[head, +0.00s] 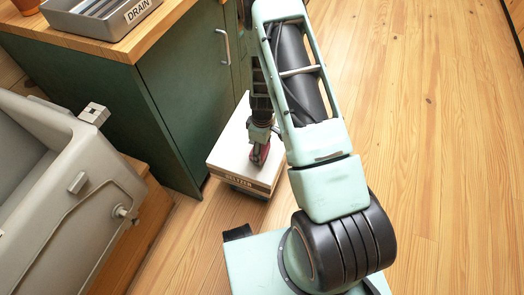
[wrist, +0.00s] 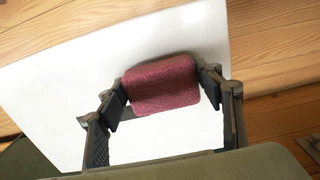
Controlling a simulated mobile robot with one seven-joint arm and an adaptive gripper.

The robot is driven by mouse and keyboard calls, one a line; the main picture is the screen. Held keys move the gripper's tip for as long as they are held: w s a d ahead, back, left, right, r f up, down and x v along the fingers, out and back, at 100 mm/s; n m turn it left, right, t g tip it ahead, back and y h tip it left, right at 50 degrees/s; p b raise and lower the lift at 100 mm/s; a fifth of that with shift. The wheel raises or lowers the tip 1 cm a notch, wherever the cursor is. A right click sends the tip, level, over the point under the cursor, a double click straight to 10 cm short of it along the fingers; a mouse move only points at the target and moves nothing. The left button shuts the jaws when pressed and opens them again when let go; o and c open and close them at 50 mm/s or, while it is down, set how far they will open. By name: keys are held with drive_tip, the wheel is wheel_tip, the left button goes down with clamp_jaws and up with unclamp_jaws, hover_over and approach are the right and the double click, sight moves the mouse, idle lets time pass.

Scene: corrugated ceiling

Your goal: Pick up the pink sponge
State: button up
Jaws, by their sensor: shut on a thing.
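The pink sponge (wrist: 161,85) is a dark pink, rounded block in the wrist view. It sits between the two fingers of my gripper (wrist: 163,92), which is shut on it. White box top shows beneath and around it. In the head view the sponge (head: 260,154) is a small dark pink patch at my gripper (head: 259,150), over the top of the white box (head: 228,152). My gripper partly hides it there. I cannot tell whether the sponge touches the box top.
A green cabinet (head: 165,110) with a wooden top stands behind the box, bearing a grey tray (head: 100,22) marked DRAIN. A grey basin-like unit (head: 60,215) is at the left. The wooden floor (head: 430,130) at the right is clear.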

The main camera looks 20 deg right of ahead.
drive_tip(key=s+r+p, duration=0.3)
drive_tip(key=s+r, duration=0.8)
drive_tip(key=s, duration=0.3)
drive_tip(key=shift+d+r, duration=0.15)
